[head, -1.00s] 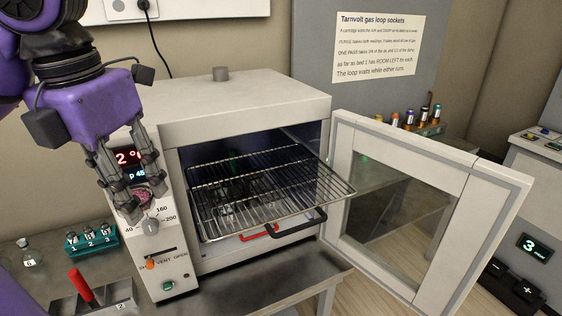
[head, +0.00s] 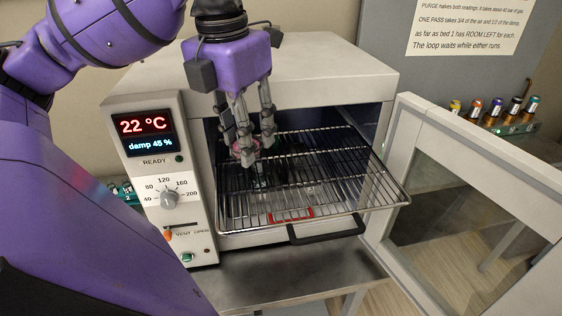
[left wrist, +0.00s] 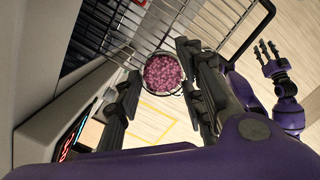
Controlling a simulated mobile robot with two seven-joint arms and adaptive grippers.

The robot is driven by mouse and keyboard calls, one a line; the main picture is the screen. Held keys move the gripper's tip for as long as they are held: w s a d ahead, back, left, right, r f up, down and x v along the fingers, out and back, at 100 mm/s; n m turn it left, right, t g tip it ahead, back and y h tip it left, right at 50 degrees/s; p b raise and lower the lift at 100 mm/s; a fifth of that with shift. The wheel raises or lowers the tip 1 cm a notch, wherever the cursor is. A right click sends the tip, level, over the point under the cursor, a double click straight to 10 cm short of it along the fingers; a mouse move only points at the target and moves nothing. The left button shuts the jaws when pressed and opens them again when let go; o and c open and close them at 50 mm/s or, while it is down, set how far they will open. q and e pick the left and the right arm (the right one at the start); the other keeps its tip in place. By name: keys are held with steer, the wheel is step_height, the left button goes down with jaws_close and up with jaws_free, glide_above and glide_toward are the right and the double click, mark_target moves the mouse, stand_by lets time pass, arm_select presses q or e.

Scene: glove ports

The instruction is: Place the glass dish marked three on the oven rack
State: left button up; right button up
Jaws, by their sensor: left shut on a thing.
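My left gripper (head: 252,160) is shut on a small round glass dish (left wrist: 163,75) filled with pink grains. In the head view the dish (head: 243,148) is mostly hidden by the fingers, near the left part of the oven rack (head: 335,190). The wire rack sticks out of the open oven. In the left wrist view the dish lies beside or over the edge of the rack (left wrist: 122,25); its height above the wires is unclear. No number on the dish is legible. My right gripper (left wrist: 270,55) shows in the left wrist view, empty, fingers apart.
The oven door (head: 470,190) stands wide open at the right. The oven panel (head: 158,170) at the left reads 22 °C and damp 45 %. A black handle (head: 327,232) and a red bar (head: 292,214) sit at the rack's front. Several cartridges (head: 495,112) stand at the back right.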

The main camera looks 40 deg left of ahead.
arm_select(q)
steer(key=shift+w+d+r, duration=0.1)
steer(key=shift+w+r, duration=0.15)
steer(key=shift+r, duration=0.2)
steer(key=shift+w+f+p, duration=0.1)
steer(key=shift+w+p, duration=0.2)
steer(key=shift+p, duration=0.15)
steer(key=b, duration=0.2)
glide_above(275, 177)
steer(key=s, duration=0.1)
steer(key=f, duration=0.5)
steer(key=shift+s+f, duration=0.2)
steer(key=shift+f, duration=0.15)
steer(key=shift+w+f, duration=0.1)
steer(key=shift+w, duration=0.15)
steer(key=shift+f, duration=0.1)
steer(key=shift+w+d+f, duration=0.1)
steer(key=shift+w+f, duration=0.1)
steer(key=shift+f, duration=0.15)
step_height(275, 177, down, 2)
steer(key=shift+f, duration=0.2)
steer(key=shift+w+f, duration=0.1)
steer(key=shift+f, duration=0.2)
arm_select(e)
steer(key=shift+w+f, duration=0.15)
steer(key=shift+w, duration=0.15)
